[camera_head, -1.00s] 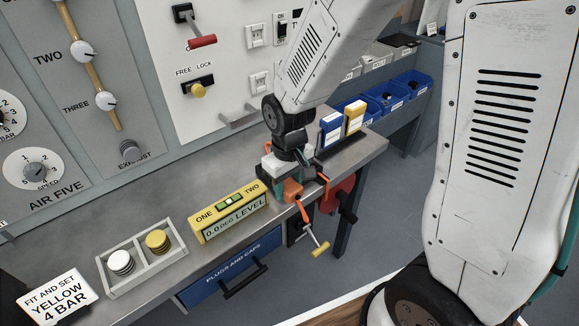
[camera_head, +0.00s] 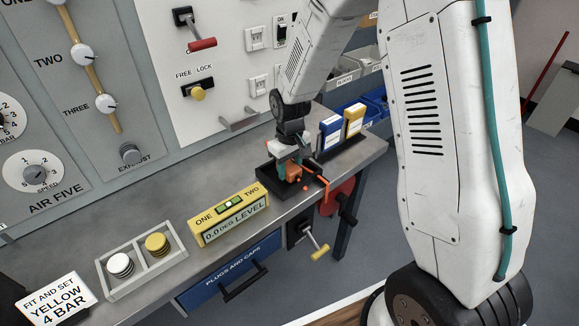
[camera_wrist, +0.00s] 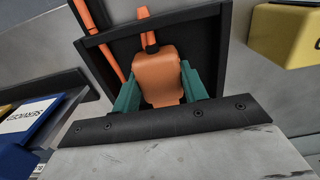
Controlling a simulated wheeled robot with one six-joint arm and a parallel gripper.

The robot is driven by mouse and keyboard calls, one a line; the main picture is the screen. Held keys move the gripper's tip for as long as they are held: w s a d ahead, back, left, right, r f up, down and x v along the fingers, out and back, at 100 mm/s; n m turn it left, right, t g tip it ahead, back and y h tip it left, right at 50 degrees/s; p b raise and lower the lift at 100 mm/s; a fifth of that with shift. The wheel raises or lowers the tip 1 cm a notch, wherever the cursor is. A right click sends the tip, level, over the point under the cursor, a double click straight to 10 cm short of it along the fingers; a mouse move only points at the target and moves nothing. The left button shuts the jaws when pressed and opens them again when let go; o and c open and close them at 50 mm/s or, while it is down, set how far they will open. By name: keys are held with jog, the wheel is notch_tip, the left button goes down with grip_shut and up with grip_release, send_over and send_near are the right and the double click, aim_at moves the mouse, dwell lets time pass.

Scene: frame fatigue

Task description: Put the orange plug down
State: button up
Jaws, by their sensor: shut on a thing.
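The orange plug (camera_wrist: 160,78) is between the teal fingers of my gripper (camera_wrist: 158,92), which is shut on it. In the head view the plug (camera_head: 293,172) and my gripper (camera_head: 289,164) are at the back right part of the bench. A black square tray (camera_wrist: 212,45) lies behind and around the plug in the wrist view; its rim also shows in the head view (camera_head: 266,187). The plug is over the tray's inside. I cannot tell whether it touches the floor of the tray. An orange cable (camera_head: 322,181) runs at the tray's right side.
A yellow level (camera_head: 232,228) stands to the left on the bench (camera_head: 190,200), and a white two-part tray (camera_head: 127,287) with discs lies further left. Blue and yellow upright boxes (camera_head: 331,133) stand behind right. A red reel (camera_head: 340,194) with a crank hangs at the front edge.

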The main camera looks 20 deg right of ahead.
aim_at(290, 166)
jog(key=o, duration=1.1)
jog(key=shift+f, duration=0.1)
notch_tip(290, 166, up, 12)
jog(key=r, duration=0.1)
jog(key=s+d+r+m, duration=0.1)
jog(key=s+d+r, duration=0.1)
jog(key=s+r, duration=0.9)
jog(key=shift+s+d+r+m+t, duration=0.2)
jog(key=shift+s+r+m, duration=0.2)
jog(key=shift+s, duration=2.7)
jog(key=shift+s+d+r+m+t, duration=0.1)
jog(key=shift+s+r+m+t, duration=0.25)
jog(key=shift+s, duration=2.8)
jog(key=shift+s+d+r+m+t, duration=0.2)
jog(key=shift+s+m, duration=0.35)
jog(key=shift+s, duration=2.55)
